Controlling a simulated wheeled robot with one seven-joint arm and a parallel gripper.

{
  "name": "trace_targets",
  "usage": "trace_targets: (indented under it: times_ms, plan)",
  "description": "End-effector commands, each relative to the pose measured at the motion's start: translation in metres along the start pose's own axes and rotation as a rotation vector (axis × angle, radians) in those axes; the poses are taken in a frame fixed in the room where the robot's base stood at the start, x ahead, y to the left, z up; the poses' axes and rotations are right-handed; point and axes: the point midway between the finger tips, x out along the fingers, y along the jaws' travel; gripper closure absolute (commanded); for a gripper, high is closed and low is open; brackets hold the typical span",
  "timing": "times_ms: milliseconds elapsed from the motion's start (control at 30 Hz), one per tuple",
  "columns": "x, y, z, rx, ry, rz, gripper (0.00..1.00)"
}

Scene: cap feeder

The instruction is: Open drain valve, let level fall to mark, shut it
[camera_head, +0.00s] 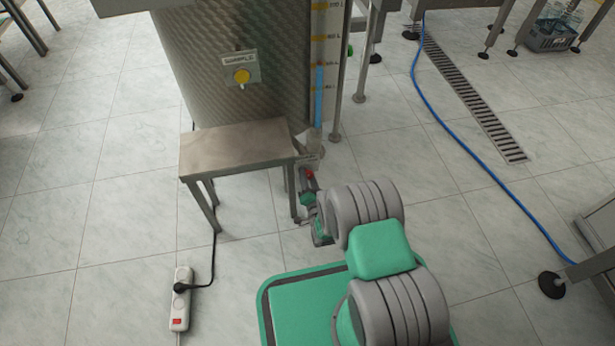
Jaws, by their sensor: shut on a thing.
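The quilted steel tank (210,60) stands at the top centre. On its right side is a level scale (335,45) with yellow marks. A sight tube holds a blue column (319,100); its top is near a small reddish mark, too small to read exactly. The drain valve's red handle (309,174) shows low beside the tank, right of the steel stool. My gripper (308,184) is there, shut on the red handle. My own arm partly hides the valve, and the handle's angle is hard to tell. No outflow is visible.
A steel stool (238,147) stands in front of the tank. A yellow sample knob (242,76) is on the tank wall. A power strip (180,300) lies lower left, its black cable running under the stool. A blue hose (440,135) and floor drain (478,105) lie right.

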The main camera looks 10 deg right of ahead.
Motion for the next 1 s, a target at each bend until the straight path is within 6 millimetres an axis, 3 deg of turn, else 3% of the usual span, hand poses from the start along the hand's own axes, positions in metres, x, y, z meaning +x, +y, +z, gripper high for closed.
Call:
trace_targets:
  times_ms: [467,1000]
  plan:
    - [-0.0009,0.0006,0.0003,-0.114,-0.001,0.001,0.97]
    - [-0.001,0.0005,0.0002,-0.587,0.0,0.001,0.97]
